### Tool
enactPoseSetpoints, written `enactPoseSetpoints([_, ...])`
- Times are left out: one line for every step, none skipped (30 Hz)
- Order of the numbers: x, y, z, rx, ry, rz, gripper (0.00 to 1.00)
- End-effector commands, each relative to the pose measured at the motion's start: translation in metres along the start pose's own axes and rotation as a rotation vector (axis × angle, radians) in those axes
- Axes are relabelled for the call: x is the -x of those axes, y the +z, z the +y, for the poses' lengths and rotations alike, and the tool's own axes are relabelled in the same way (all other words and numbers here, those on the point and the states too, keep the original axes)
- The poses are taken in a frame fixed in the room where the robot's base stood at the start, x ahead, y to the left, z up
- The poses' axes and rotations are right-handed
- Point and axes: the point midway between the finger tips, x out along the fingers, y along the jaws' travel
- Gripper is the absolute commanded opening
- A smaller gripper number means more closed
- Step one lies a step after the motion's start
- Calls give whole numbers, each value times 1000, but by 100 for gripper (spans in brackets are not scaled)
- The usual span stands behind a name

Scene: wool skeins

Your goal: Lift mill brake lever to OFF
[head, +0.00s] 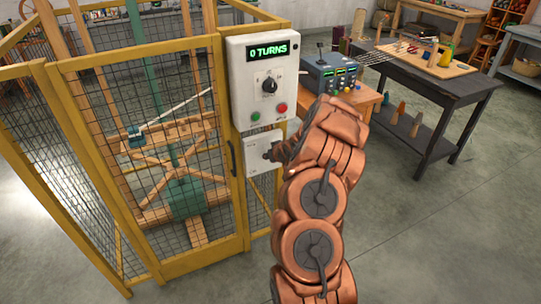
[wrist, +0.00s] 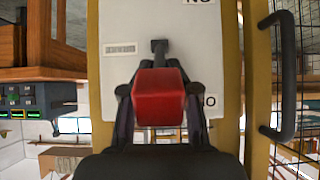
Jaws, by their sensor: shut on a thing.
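The mill brake lever has a red block-shaped grip (wrist: 159,98) on a short dark stem (wrist: 159,48), in the middle of the wrist view. The stem stands out from a white brake plate (wrist: 205,45), which also shows in the head view (head: 255,163) below the control box. My gripper (wrist: 160,92) is shut on the red grip, with one dark finger on each side of it. In the head view my gripper (head: 269,154) is against the plate, and the lever is mostly hidden behind it. Lettering on the plate appears upside down and is partly cut off.
The control box (head: 237,85) above reads "0 TURNS" and has a dial, a green and a red button. The yellow mesh cage (head: 145,66) stands left, its black door handle (wrist: 285,75) close beside the plate. A console (head: 325,75) sits on a wooden table at right.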

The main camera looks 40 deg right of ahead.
Motion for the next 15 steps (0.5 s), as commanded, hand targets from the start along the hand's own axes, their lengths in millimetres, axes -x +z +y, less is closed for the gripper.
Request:
enactPoseSetpoints([1, -5, 2, 1, 2, 9, 0])
enactPoseSetpoints([1, -5, 2, 1, 2, 9, 0])
enactPoseSetpoints([1, -5, 2, 1, 2, 9, 28])
enactPoseSetpoints([1, -4, 2, 1, 2, 9, 31])
enactPoseSetpoints([1, -4, 2, 1, 2, 8, 34])
enactPoseSetpoints([1, -4, 1, 1, 2, 7, 37])
enactPoseSetpoints([1, -3, 1, 1, 2, 6, 37])
enactPoseSetpoints([1, -3, 1, 1, 1, 6, 37])
enactPoseSetpoints([1, -3, 1, 1, 1, 5, 37])
enactPoseSetpoints([1, -2, 1, 1, 1, 5, 37])
enactPoseSetpoints([0, -2, 0, 1, 1, 4, 37])
enactPoseSetpoints([0, -2, 0, 1, 1, 3, 37])
enactPoseSetpoints([0, -2, 0, 1, 0, 3, 37])
enactPoseSetpoints([0, -2, 0, 1, 0, 3, 37])
enactPoseSetpoints([0, -1, 0, 1, 0, 2, 37])
